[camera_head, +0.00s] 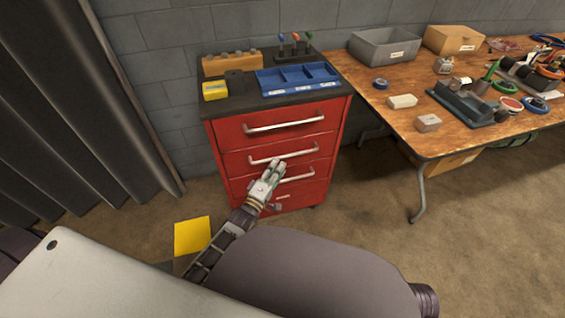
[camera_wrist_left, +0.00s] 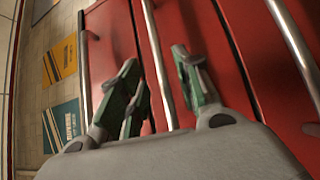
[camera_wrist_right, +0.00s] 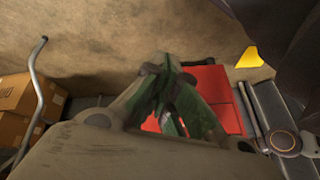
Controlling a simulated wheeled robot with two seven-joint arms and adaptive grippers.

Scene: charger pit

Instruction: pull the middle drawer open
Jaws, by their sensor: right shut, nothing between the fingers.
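A red drawer cabinet (camera_head: 225,134) stands against the wall, with silver bar handles on its front. The middle drawer handle (camera_head: 284,153) is below the top handle (camera_head: 286,121) and above the lower handle (camera_head: 300,175). The drawers look closed. My left gripper (camera_head: 276,166) is at the middle handle. In the left wrist view my left gripper (camera_wrist_left: 160,90) is open, its fingers on either side of the middle handle bar (camera_wrist_left: 157,55); I cannot tell whether they touch it. My right gripper (camera_wrist_right: 166,80) is shut and empty over the floor, away from the handles.
A blue tray (camera_head: 298,80) and a yellow box (camera_head: 215,91) sit on the cabinet top. A wooden workbench (camera_head: 376,95) with several tools stands to the right, its metal leg (camera_head: 420,195) near the cabinet. A yellow floor sign (camera_head: 192,236) lies at left.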

